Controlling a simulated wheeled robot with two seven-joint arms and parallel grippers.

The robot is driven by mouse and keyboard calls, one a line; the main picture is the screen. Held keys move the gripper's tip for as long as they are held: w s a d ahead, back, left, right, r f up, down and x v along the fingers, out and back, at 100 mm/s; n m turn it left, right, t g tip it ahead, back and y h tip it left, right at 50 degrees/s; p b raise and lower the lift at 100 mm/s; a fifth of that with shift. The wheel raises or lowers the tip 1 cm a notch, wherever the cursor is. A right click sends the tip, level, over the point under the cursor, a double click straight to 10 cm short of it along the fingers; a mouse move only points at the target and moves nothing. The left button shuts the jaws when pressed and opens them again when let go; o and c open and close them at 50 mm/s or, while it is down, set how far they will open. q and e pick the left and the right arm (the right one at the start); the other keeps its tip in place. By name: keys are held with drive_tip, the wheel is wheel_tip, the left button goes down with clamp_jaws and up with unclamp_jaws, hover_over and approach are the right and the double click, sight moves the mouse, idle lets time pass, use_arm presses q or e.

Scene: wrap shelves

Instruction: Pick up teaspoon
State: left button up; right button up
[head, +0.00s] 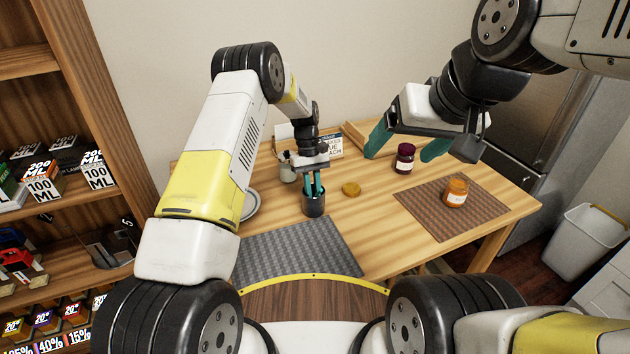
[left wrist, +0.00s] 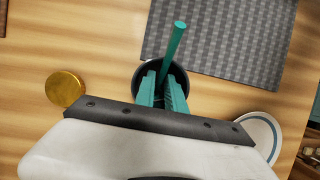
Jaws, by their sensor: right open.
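A teal stick-like handle (left wrist: 174,45), which looks like the teaspoon's, leans out of a dark round cup (left wrist: 138,78) in the left wrist view. Its lower end is hidden in the cup. The cup also shows in the head view (head: 313,206), upright on the table. My left gripper (head: 313,188) points down into the cup's mouth. Its teal fingers (left wrist: 162,82) stand close together, one on each side of the handle's lower part; I cannot tell whether they touch it. My right gripper (head: 405,150) is open and empty, raised over the table's right part.
A grey mat (head: 300,252) lies in front of the cup, a yellow-brown lid (head: 351,189) right of it, a plate (head: 250,207) left. A dark red jar (head: 405,160) stands near my right gripper; an orange jar (head: 456,193) stands on a brown mat (head: 436,220). Shelves (head: 65,205) stand left.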

use_arm(q)
clamp_jaws()
